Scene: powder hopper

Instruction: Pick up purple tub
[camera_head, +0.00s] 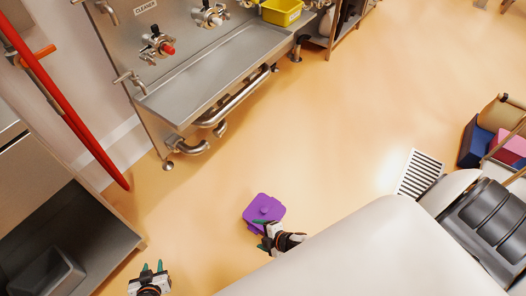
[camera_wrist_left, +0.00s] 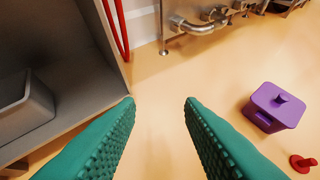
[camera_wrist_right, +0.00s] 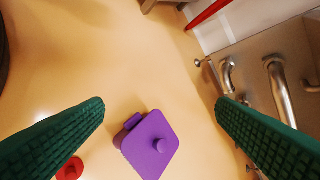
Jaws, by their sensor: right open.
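The purple tub (camera_head: 263,211) has a square lid with a small knob and sits on the orange floor. My right gripper (camera_head: 266,229) overlaps its lower edge in the head view. In the right wrist view the tub (camera_wrist_right: 149,146) lies low between the open green fingers (camera_wrist_right: 160,103), with a gap on both sides and nothing held. My left gripper (camera_head: 153,268) is open and empty, left of the tub. In the left wrist view the tub (camera_wrist_left: 277,107) is to the right of both fingers (camera_wrist_left: 160,100).
A steel sink unit (camera_head: 215,70) stands behind the tub, and a steel cabinet (camera_head: 75,240) at the left. A red round object (camera_wrist_left: 302,163) is on the floor near the tub. A floor grate (camera_head: 419,174) is to the right.

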